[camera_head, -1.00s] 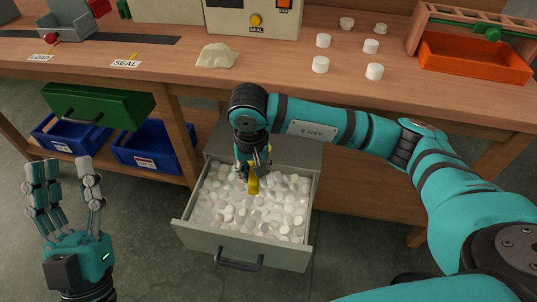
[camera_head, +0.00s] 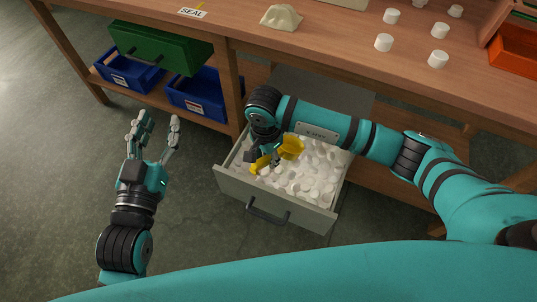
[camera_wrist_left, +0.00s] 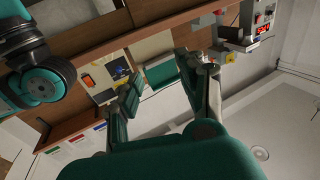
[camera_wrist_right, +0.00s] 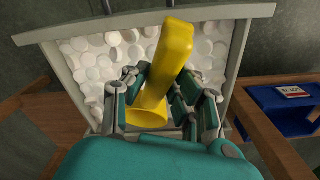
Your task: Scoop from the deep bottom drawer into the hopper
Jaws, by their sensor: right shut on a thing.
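The deep bottom drawer (camera_head: 290,213) is pulled out and filled with many white round caps (camera_head: 318,171). My right gripper (camera_head: 270,158) is over the drawer, shut on a yellow scoop (camera_head: 291,147). I cannot tell whether the bowl holds any caps. My left gripper (camera_head: 152,125) is open and empty, left of the drawer above the floor. I cannot make out the hopper.
A green bin (camera_head: 160,48) and blue bins (camera_head: 197,94) sit under the bench at left. The floor in front is clear.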

